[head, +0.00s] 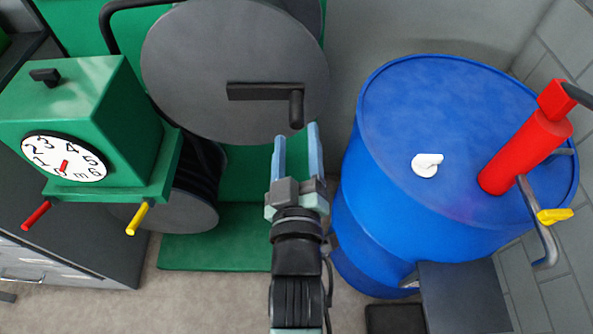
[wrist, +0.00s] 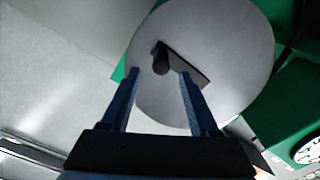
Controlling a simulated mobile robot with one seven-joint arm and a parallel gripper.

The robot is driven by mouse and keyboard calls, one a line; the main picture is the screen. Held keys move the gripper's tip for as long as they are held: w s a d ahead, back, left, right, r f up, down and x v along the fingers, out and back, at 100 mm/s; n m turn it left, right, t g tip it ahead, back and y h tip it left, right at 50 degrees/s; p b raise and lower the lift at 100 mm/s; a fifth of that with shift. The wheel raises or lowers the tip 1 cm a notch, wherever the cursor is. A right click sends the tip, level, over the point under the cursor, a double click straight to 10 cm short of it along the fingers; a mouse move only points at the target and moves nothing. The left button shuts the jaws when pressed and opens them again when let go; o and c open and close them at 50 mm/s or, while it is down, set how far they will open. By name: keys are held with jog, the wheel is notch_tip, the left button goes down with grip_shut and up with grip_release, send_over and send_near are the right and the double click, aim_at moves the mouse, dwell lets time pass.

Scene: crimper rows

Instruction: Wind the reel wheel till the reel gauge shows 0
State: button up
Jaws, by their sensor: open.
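The reel wheel (head: 200,55) is a large grey disc on a green stand. A black crank arm (head: 258,91) crosses its face and ends in a black handle (head: 296,110) at the right. My gripper (head: 297,130) is open and empty, its blue fingers just below the handle. In the wrist view the handle (wrist: 161,60) shows between and slightly beyond the fingertips; I cannot tell whether either finger touches it. The reel gauge (head: 64,158) is a white numbered dial on a green box at the left. Its short red pointer is too small to read surely.
A blue barrel (head: 430,130) with a red pump (head: 525,150) and a white cap (head: 426,165) stands close at the right. The green gauge box (head: 90,100) has a red and a yellow lever in front. Open floor shows at the lower left.

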jog(key=s, duration=0.6)
jog(key=shift+b, duration=0.3)
jog(key=shift+s, duration=0.1)
